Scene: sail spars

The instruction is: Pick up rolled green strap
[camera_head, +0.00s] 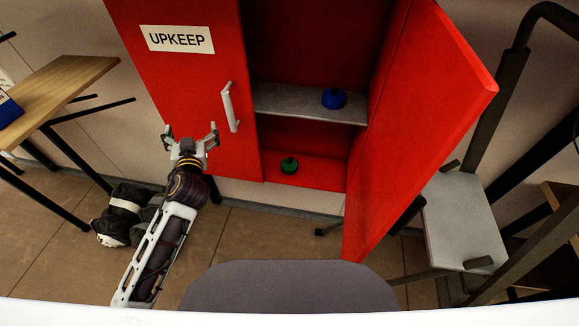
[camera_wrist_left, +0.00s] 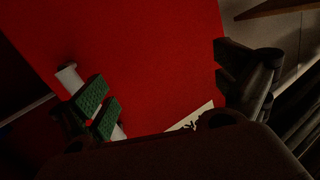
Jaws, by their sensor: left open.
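The rolled green strap (camera_head: 289,165) sits on the red bottom floor of the cabinet, inside its open right side. My left gripper (camera_head: 190,130) is open and empty, in front of the closed left door, to the left of the white door handle (camera_head: 230,107). It is left of the strap and apart from it. In the left wrist view the open fingers (camera_wrist_left: 165,95) face the red door (camera_wrist_left: 150,60), and the strap does not show there. My right gripper is in neither view.
The red cabinet's right door (camera_head: 425,110) stands open. A blue roll (camera_head: 333,98) lies on the grey shelf (camera_head: 285,104) above the strap. A wooden table (camera_head: 60,85) is at left, a dark bag (camera_head: 125,212) on the floor. A grey step (camera_head: 462,220) stands at right.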

